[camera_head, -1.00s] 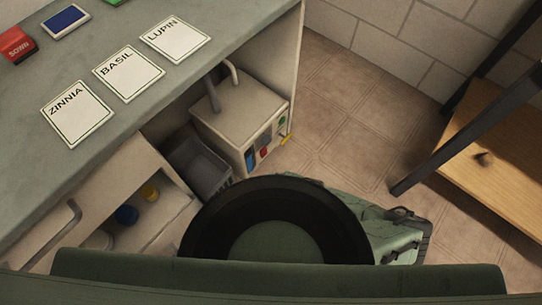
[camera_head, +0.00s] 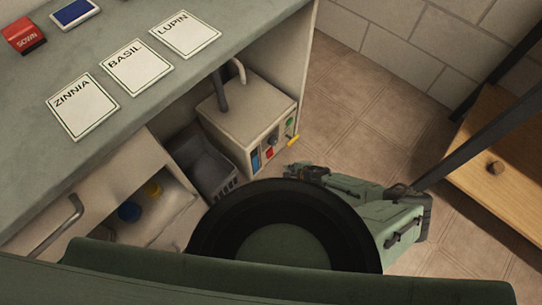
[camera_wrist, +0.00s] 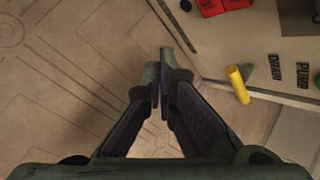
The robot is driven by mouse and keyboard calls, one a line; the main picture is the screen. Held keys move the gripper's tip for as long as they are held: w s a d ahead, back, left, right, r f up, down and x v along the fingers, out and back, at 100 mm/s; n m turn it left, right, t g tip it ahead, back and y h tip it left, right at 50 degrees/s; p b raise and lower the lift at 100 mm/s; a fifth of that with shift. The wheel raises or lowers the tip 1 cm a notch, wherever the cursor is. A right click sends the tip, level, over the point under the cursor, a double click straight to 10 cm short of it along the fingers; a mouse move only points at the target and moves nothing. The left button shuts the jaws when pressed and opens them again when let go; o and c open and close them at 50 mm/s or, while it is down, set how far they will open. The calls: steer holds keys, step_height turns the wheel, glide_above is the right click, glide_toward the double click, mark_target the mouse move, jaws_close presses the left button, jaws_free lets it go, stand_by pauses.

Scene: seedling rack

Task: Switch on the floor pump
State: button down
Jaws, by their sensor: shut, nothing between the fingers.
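The floor pump (camera_head: 238,112) is a cream box on the floor under the bench, with a grey pipe rising from its top. Its front panel carries a blue part (camera_head: 255,160), a red part (camera_head: 270,153), a green button (camera_head: 289,121) and a yellow lever (camera_head: 293,140). In the wrist view the panel (camera_wrist: 265,40) is at upper right, with the yellow lever (camera_wrist: 238,84) beside the words DRAIN and PUMP. The green button (camera_wrist: 318,80) is cut by the right edge. My gripper (camera_wrist: 165,70) is shut and empty, left of the lever and apart from it.
A grey crate (camera_head: 208,165) stands left of the pump. The bench top (camera_head: 120,105) above holds ZINNIA, BASIL and LUPIN cards and a red SOWN block (camera_head: 24,36). Tiled floor (camera_head: 345,120) is clear between.

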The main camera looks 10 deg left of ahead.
steer(key=shift+w+a+f+b, duration=0.1)
steer(key=shift+w+a+b, duration=0.05)
steer(key=shift+w+a, duration=0.5)
steer(key=shift+w+a+f+b, duration=0.2)
steer(key=shift+w+a, duration=0.25)
steer(key=shift+a, duration=0.45)
steer(key=shift+w+a+f+b, duration=0.1)
steer(key=shift+w+a+b, duration=0.05)
steer(key=shift+w+a, duration=0.5)
steer(key=shift+a, duration=0.25)
steer(key=shift+w+a, duration=0.15)
steer(key=shift+w+a, duration=0.2)
steer(key=shift+a, duration=0.1)
stand_by(0.3)
steer(key=shift+d, duration=0.15)
steer(key=shift+s+d, duration=0.5)
stand_by(0.3)
steer(key=shift+s+d+r, duration=0.2)
steer(key=shift+s+d, duration=0.55)
steer(key=shift+d, duration=0.25)
steer(key=shift+s+d+r, duration=0.15)
steer(key=shift+s+d, duration=0.55)
steer(key=shift+d, duration=0.3)
